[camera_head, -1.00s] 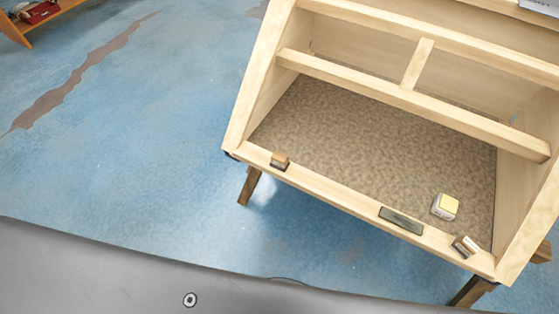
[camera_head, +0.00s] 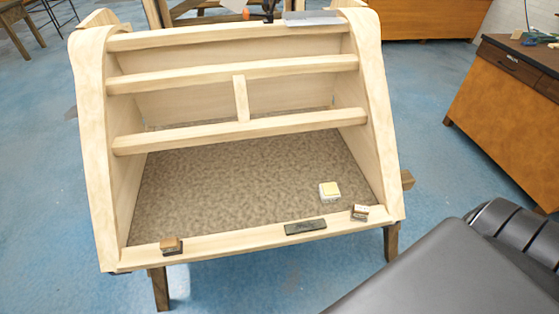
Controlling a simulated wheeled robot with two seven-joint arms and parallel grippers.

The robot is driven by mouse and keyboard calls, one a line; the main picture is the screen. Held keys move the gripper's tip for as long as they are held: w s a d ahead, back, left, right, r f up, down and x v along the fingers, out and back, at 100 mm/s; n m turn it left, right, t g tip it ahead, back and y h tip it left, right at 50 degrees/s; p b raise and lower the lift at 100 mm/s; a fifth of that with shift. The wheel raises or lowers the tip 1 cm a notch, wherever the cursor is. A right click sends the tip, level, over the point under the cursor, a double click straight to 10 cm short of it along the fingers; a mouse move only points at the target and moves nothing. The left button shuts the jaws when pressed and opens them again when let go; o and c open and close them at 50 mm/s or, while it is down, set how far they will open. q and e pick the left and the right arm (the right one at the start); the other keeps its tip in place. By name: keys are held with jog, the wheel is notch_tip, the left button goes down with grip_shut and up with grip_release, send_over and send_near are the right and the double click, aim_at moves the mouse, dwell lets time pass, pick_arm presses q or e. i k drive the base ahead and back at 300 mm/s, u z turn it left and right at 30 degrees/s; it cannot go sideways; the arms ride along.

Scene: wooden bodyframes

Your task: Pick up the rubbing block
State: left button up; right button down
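Several small objects that could be the rubbing block are at the wooden bodyframe (camera_head: 230,240); I cannot tell which it is. A brown-topped block (camera_head: 171,245) sits on the left part of the front rail. A flat dark bar (camera_head: 305,227) lies on the rail right of its middle. A small brown and white block (camera_head: 360,212) is at the rail's right end. A white block with a yellow top (camera_head: 329,190) sits on the speckled floor panel inside. Neither of my grippers is in view.
The bodyframe has slanted sides, cross rails and dark wooden legs. A grey item (camera_head: 313,18) lies on its top. A wooden cabinet with a dark top (camera_head: 520,90) stands at the right. Open blue floor (camera_head: 440,180) lies between them. A dark grey part of mine fills the lower right.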

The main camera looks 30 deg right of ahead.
aim_at(170, 246)
jog(key=k, duration=1.15)
jog(key=z, duration=0.85)
jog(key=i, duration=1.8)
jog(key=u, duration=0.75)
